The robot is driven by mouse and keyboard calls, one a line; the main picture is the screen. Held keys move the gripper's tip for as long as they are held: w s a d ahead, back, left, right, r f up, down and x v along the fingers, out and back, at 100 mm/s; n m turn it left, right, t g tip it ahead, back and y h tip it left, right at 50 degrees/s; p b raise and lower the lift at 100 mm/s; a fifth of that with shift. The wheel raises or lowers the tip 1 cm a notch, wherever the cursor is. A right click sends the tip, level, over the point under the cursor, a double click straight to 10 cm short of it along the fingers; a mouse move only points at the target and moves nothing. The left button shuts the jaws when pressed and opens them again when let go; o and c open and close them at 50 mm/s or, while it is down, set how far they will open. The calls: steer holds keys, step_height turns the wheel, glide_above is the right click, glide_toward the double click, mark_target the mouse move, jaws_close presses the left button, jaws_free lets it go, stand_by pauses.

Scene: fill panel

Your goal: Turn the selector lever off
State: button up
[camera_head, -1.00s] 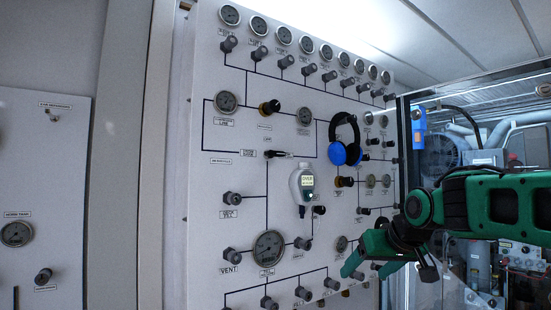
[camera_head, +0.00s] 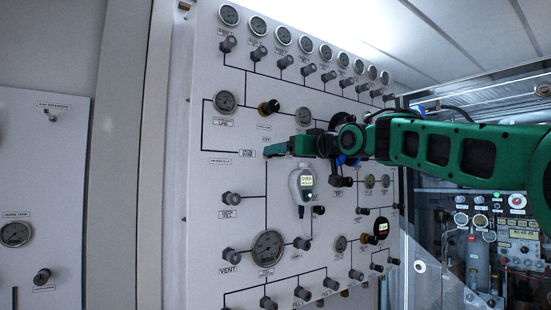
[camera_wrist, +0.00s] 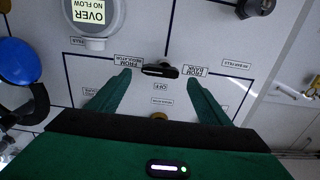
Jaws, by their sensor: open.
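The selector lever (camera_wrist: 160,71) is a small black handle in the wrist view. It lies crosswise, between the labels FROM REGULATOR (camera_wrist: 128,61) and FROM BANK (camera_wrist: 195,71). The OFF label (camera_wrist: 162,86) is just below it in that view. My gripper (camera_wrist: 159,75) is open and empty, with one green finger on each side of the lever; I see no finger touching it. In the head view my gripper (camera_head: 268,151) is at the panel's left-middle and hides the lever.
Knobs and gauges, such as a large gauge (camera_head: 267,247), stick out of the panel (camera_head: 215,185).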

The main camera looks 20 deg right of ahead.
steer(key=shift+x, duration=2)
